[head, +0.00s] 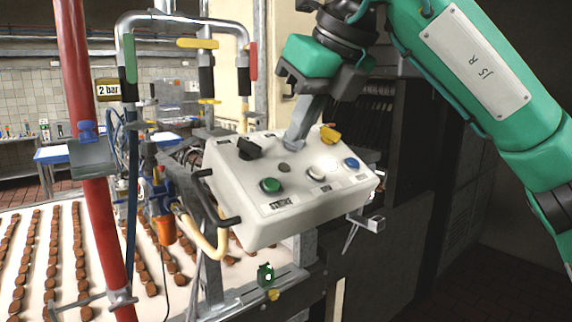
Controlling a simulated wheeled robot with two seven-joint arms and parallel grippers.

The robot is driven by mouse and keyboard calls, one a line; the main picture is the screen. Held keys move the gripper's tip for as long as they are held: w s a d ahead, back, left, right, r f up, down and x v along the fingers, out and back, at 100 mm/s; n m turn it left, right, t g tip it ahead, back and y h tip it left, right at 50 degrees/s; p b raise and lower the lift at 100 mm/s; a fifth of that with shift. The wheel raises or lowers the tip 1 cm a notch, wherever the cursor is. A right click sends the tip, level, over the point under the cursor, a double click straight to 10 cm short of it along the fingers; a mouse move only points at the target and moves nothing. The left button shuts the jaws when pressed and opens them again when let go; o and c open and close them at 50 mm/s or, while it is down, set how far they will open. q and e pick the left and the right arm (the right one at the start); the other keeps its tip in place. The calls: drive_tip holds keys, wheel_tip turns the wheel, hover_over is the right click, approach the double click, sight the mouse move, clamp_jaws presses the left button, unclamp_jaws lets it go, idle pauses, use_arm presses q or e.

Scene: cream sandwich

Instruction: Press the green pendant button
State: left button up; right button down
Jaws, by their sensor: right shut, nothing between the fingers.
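The green button (270,185) is a round button in a dark collar on the sloped face of a pale pendant box (285,222). It sits near the box's lower left, above a label. My right gripper (293,142) reaches down from above with its fingers together and empty. In the picture its tips are above and a little right of the green button, clear of it. I cannot tell if they touch the box's face. My left gripper is not in view.
The box also carries a black knob (249,148), a yellow knob (330,134), a white button (316,174) and a blue button (351,164). A dark handle (212,200) is on its left side. A red post (92,150) and pipes stand left, beside a conveyor with rows of brown biscuits (52,262).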

drive_tip(key=v, duration=0.3)
drive_tip(key=shift+w+d+r+b, duration=0.1)
drive_tip(key=shift+d+r+b, duration=0.05)
drive_tip(key=shift+r+b, duration=0.15)
idle(0.4)
idle(6.1)
